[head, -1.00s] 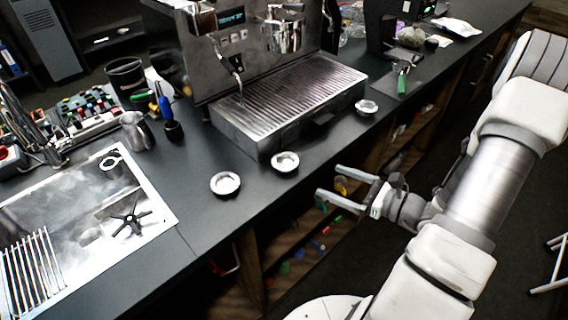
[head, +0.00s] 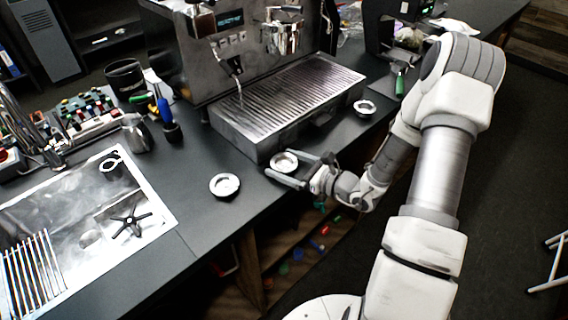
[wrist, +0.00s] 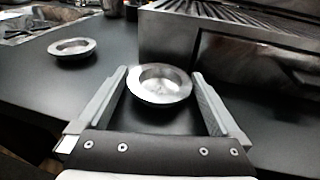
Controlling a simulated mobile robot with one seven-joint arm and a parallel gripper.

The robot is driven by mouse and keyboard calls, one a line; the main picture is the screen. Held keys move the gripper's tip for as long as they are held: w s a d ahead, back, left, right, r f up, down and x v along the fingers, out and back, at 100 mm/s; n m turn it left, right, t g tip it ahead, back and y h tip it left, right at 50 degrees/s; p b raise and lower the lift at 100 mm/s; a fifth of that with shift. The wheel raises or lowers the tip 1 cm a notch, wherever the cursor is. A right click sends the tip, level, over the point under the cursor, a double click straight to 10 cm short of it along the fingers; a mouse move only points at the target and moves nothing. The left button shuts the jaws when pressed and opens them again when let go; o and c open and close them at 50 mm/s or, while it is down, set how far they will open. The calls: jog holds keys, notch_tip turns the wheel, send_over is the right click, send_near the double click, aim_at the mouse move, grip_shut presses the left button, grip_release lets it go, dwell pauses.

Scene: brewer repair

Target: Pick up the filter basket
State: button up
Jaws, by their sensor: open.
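Three small round metal baskets lie on the dark counter in the head view. The middle filter basket (head: 284,161) sits just in front of the espresso machine's drip tray. My gripper (head: 285,170) is open, with its two fingers reaching to either side of this basket. In the wrist view the basket (wrist: 160,84) lies between the fingertips of my gripper (wrist: 160,80), with no clear contact. A second basket (head: 224,185) lies to the left and also shows in the wrist view (wrist: 72,48). A third basket (head: 364,107) lies to the right, by the drip tray's corner.
The espresso machine's drip tray (head: 290,95) stands close behind the middle basket. A sink (head: 150,205) with a rack is at the left. A metal pitcher (head: 137,135) and a blue-handled tool (head: 167,118) stand behind.

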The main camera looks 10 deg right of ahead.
jog(key=shift+w+a, duration=0.15)
jog(key=shift+w, duration=0.05)
jog(key=c, duration=1.1)
